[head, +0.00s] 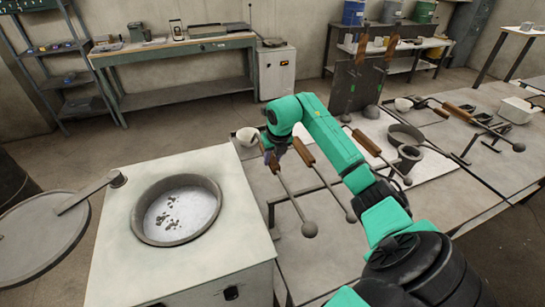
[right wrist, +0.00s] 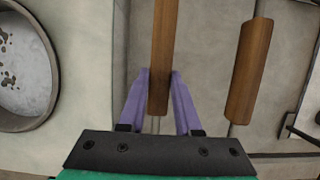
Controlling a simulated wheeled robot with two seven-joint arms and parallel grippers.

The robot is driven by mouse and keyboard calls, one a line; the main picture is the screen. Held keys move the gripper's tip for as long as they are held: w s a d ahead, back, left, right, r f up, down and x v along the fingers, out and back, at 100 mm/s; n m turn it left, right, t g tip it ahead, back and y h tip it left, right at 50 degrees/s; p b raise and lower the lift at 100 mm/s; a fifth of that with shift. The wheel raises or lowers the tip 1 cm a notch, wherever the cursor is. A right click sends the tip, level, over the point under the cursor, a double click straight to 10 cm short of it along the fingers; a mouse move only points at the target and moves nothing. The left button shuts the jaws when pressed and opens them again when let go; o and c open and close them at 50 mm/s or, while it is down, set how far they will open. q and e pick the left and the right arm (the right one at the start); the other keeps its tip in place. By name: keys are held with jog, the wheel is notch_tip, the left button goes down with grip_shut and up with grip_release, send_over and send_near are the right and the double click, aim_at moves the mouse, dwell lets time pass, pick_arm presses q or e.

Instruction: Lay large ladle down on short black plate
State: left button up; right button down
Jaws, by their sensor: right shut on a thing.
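My right gripper (head: 268,158) is shut on the wooden handle of a ladle at the near left end of the long table. In the right wrist view the handle (right wrist: 163,50) lies between the two purple fingers (right wrist: 159,95). In the head view a pale bowl (head: 247,136) shows just beyond the gripper, and a rod runs back from it to a dark ball (head: 309,230). Another wooden-handled tool (head: 303,151) lies to its right, and its handle also shows in the right wrist view (right wrist: 248,70). I cannot tell which surface is the short black plate. My left gripper is not in view.
A pale block with a round pan (head: 178,210) of molten-looking metal stands to the left, close to the gripper. The table's near right (head: 475,205) is clear.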

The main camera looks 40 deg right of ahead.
dwell(0.5)
jog(key=c, duration=0.5)
grip_release()
jog(key=shift+s+a+f, duration=0.1)
jog(key=shift+s, duration=0.05)
jog(key=shift+r, duration=0.5)
jog(key=p+v, duration=0.1)
jog(key=v, duration=0.5)
jog(key=w+p+v, duration=0.1)
jog(key=p+v, duration=0.1)
jog(key=v, duration=0.5)
jog(key=p+v, duration=0.2)
jog(key=v, duration=0.5)
jog(key=shift+w+d+r, duration=0.3)
jog(key=shift+w+r, duration=0.05)
jog(key=shift+r, duration=0.2)
